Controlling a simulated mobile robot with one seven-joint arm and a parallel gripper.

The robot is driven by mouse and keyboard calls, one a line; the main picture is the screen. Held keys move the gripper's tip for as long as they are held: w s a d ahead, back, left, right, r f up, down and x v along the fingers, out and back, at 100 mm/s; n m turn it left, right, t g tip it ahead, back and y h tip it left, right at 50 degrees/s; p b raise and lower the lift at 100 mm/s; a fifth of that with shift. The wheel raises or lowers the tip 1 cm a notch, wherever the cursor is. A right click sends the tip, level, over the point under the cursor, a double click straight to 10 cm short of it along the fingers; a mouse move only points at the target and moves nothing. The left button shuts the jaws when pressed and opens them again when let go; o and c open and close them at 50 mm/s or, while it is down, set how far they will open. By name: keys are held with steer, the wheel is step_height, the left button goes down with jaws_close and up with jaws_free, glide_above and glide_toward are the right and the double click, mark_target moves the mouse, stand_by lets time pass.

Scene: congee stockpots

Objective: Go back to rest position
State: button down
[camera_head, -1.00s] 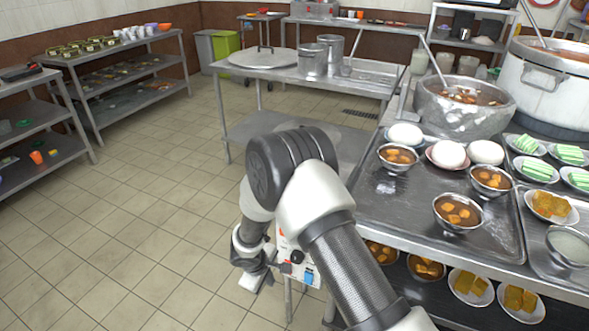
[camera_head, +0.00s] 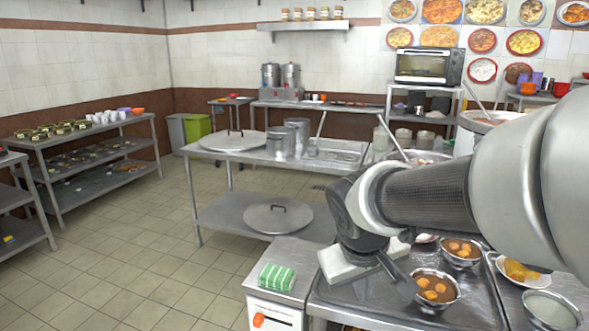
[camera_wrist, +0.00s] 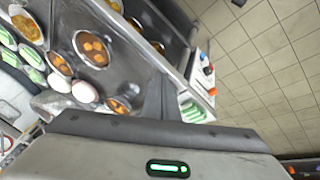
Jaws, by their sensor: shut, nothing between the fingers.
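My gripper (camera_head: 396,278) hangs from my bent arm near the left edge of the counter in the head view. It points down towards the metal tray and is shut and empty. In the wrist view, its dark fingers (camera_wrist: 167,96) show in front of the counter's edge. A metal bowl of brown soup with orange pieces (camera_head: 437,287) stands just right of the gripper. Another such bowl (camera_head: 460,250) is behind it. My arm hides much of the counter's right side and most of the pot there.
A green-and-white striped cloth-like item (camera_head: 277,277) lies on a small stand left of the counter. A steel table (camera_head: 262,158) with lids and pots stands behind. Shelves (camera_head: 100,150) line the left wall. The tiled floor (camera_head: 150,240) between is clear.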

steer(key=s+d+r+m+t+y, duration=0.1)
steer(key=s+r+m, duration=0.1)
steer(key=s, duration=0.4)
steer(key=s+d+r+m+y, duration=0.1)
steer(key=s+r, duration=0.1)
steer(key=s, duration=0.5)
step_height(320, 180, up, 22)
steer(key=p, duration=2.2)
steer(key=shift+w+a+r, duration=0.15)
steer(key=shift+r, duration=0.05)
